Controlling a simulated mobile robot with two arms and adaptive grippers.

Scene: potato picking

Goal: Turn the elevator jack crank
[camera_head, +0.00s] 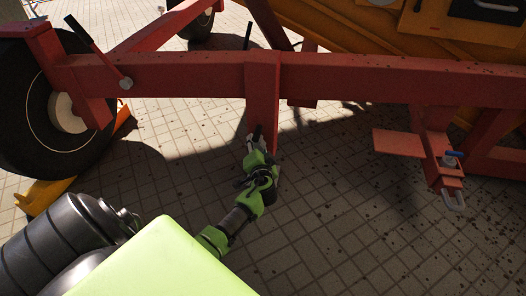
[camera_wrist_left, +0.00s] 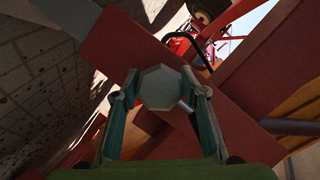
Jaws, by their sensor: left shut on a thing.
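My left gripper (camera_head: 256,143) reaches to the foot of a red upright post (camera_head: 262,100) on the machine frame. It is shut on the crank's handle (camera_head: 258,131), a short dark piece by the post. In the left wrist view, my left gripper (camera_wrist_left: 160,90) has its two fingers on either side of the handle's pale eight-sided end (camera_wrist_left: 160,87). A thin grey rod (camera_wrist_left: 185,106) shows behind it. The rest of the crank is mostly hidden by the gripper. My right gripper is not in view.
A long red beam (camera_head: 380,80) runs across above the gripper. A black-handled lever (camera_head: 85,35) and a large wheel (camera_head: 45,110) are at the left. The paved floor (camera_head: 340,230) below is clear.

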